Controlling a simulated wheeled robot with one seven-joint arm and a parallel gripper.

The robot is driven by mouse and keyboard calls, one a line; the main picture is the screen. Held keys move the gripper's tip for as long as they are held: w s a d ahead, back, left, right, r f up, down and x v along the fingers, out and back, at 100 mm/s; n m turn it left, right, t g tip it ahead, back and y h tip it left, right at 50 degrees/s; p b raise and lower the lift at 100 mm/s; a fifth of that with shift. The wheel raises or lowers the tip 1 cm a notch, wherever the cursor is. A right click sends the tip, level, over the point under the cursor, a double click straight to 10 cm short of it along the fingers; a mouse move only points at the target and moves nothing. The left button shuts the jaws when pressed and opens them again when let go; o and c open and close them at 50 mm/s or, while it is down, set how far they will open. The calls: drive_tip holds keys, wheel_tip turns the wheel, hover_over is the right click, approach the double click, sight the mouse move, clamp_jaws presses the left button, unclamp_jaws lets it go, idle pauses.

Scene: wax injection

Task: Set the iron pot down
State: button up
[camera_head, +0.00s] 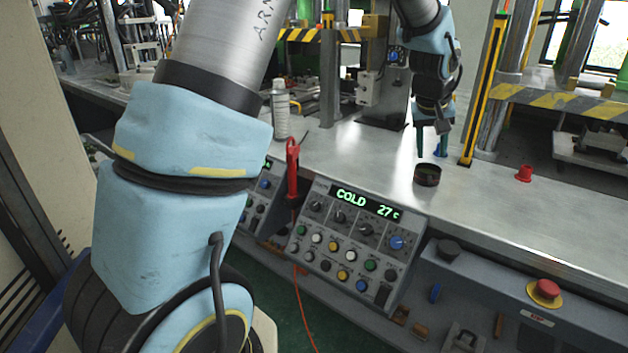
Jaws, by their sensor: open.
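The iron pot (427,175) is a small dark round pot with an open top. It stands upright on the metal bench top (365,165), just behind the control panel's right side. My gripper (431,150) points down above and behind the pot, with its two fingers apart. The fingers hold nothing that I can see. In this single view the fingertips appear just behind the pot's rim, and I cannot tell the exact gap.
A control panel (345,240) reading "COLD 27c" fronts the bench. A red-handled tool (292,170) stands by its top left corner. Striped press posts (485,95) rise close to my gripper.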

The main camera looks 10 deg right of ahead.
drive_tip(key=w+a+f+y, duration=0.1)
drive_tip(key=w+a, duration=0.1)
drive_tip(key=a, duration=1.1)
drive_tip(key=s+a+f, duration=0.1)
drive_tip(key=s+a, duration=0.3)
drive_tip(key=a, duration=0.5)
drive_tip(key=s+a+f+n+g+y, duration=0.1)
drive_tip(key=s+a, duration=0.3)
drive_tip(key=a, duration=0.5)
drive_tip(key=s+a+f+n+g+y, duration=0.1)
drive_tip(key=s+a+f, duration=0.1)
drive_tip(key=s+a, duration=0.3)
drive_tip(key=a, duration=0.3)
drive_tip(key=shift+a, duration=0.4)
drive_tip(key=shift+r, duration=0.1)
